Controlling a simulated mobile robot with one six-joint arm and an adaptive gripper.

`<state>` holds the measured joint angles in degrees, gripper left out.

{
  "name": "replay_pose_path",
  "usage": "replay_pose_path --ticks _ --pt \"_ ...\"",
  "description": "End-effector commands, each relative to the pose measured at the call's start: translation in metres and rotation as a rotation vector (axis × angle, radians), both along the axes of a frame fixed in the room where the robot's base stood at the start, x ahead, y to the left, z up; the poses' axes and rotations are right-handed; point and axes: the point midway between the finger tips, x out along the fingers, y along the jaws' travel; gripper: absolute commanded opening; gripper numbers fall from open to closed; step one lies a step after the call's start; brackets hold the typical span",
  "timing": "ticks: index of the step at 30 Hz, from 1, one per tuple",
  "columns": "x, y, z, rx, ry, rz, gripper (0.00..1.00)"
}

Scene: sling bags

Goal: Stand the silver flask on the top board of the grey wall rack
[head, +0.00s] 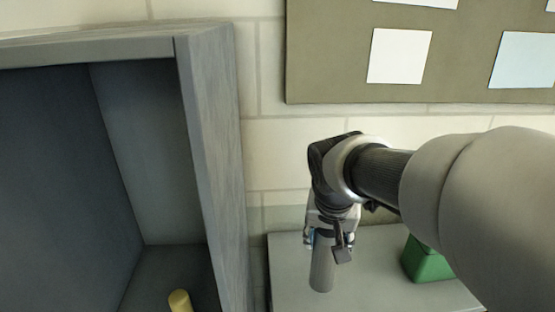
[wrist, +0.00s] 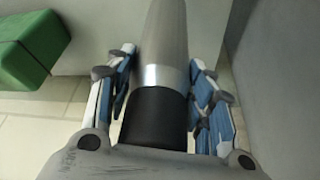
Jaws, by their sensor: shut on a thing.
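The silver flask (head: 321,265) is held upright or nearly so in my gripper (head: 332,238), in front of a flat grey surface (head: 380,262) that looks like the top board of the grey wall rack. I cannot tell whether the flask's base touches it. In the wrist view the flask (wrist: 165,45) runs between the two blue-and-white fingers (wrist: 163,90), with its black cap (wrist: 155,118) nearest the palm. The fingers close around the flask near the cap. The flask's far end is cut off in the wrist view.
A green block (head: 426,262) sits on the grey surface to the right of the flask. A tall grey cabinet (head: 210,130) with an open front stands on the left, a yellow cylinder (head: 180,300) inside it. A pinboard (head: 330,80) hangs on the tiled wall.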

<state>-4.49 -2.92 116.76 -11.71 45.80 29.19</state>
Motion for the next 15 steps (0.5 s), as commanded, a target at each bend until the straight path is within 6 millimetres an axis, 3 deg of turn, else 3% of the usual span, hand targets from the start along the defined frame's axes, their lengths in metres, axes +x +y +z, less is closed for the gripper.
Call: replay_pose_path --ticks 9,15 --pt "0.000 0.000 -0.038 -0.001 0.000 0.001 0.00" --pt "0.000 0.000 -0.046 0.000 -0.002 0.001 0.00"
